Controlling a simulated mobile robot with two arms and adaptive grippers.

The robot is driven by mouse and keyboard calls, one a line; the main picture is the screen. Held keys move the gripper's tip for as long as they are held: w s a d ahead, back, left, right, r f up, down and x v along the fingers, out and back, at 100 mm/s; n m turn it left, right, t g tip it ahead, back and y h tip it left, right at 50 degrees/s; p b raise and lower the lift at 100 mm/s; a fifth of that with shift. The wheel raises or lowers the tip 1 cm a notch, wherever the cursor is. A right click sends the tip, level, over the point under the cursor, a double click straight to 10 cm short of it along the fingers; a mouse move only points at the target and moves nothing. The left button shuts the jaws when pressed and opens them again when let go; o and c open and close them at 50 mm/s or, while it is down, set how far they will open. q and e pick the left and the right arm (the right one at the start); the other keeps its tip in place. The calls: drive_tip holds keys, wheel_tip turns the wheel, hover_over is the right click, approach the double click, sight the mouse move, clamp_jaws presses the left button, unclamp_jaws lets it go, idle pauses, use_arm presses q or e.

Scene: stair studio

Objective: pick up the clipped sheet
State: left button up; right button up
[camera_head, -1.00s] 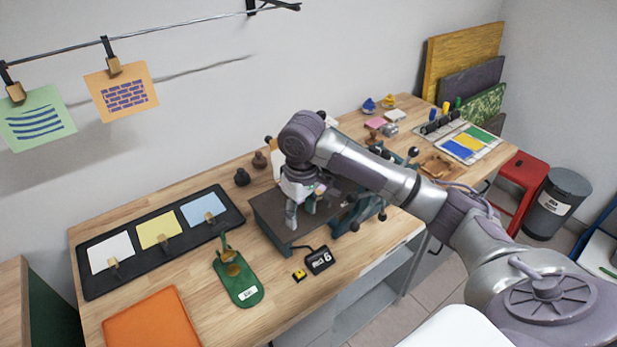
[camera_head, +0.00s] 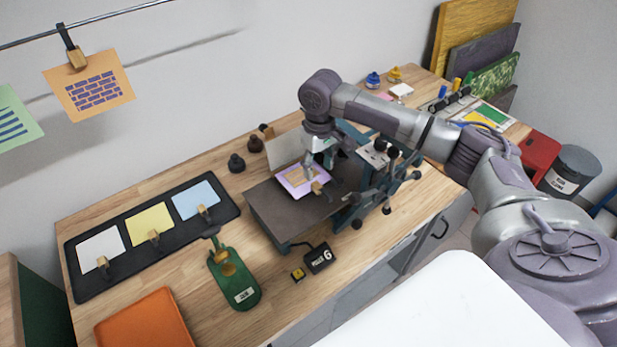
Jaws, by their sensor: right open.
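A lilac sheet (camera_head: 290,188) with a tan print lies on the dark bed of a press (camera_head: 283,214). A brass-coloured clip (camera_head: 318,188) sits on its right front corner. My right gripper (camera_head: 310,172) is open and points down just above the sheet's far right part, close to the clip. The gripper hides part of the sheet, and I cannot tell whether the fingers touch it. White (camera_head: 101,247), yellow (camera_head: 149,226) and blue (camera_head: 193,199) sheets, each with a clip, lie on a black tray (camera_head: 88,292) at the left. My left gripper is not in view.
The press frame with dark knobs (camera_head: 362,202) stands close on the right of the bed. A green tool (camera_head: 236,279) and a small black box (camera_head: 319,257) lie in front. An orange printed sheet (camera_head: 87,90) hangs from a line at upper left.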

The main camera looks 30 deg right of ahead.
drive_tip(key=shift+s+a+f+p, duration=0.25)
drive_tip(key=shift+f+p, duration=0.15)
drive_tip(key=shift+f, duration=0.05)
drive_tip(key=shift+s+a+f+p, duration=0.2)
drive_tip(key=shift+a+f+p, duration=0.05)
drive_tip(key=shift+f+p, duration=0.2)
drive_tip(key=shift+w+f, duration=0.1)
drive_tip(key=shift+f, duration=1.25)
drive_tip(key=c, duration=0.7)
drive_tip(key=shift+c, duration=1.1)
wheel_tip(320, 180, up, 10)
drive_tip(key=b, duration=0.2)
wheel_tip(320, 180, up, 5)
drive_tip(key=p, duration=0.6)
hover_over(317, 184)
drive_tip(key=shift+r+p, duration=0.6)
drive_tip(key=shift+r, duration=1.35)
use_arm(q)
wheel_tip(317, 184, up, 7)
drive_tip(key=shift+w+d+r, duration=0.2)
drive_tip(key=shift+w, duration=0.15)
use_arm(e)
drive_tip(key=s+r, duration=0.3)
drive_tip(key=s, duration=0.7)
drive_tip(key=shift+d, duration=0.3)
drive_tip(key=shift+w, duration=0.1)
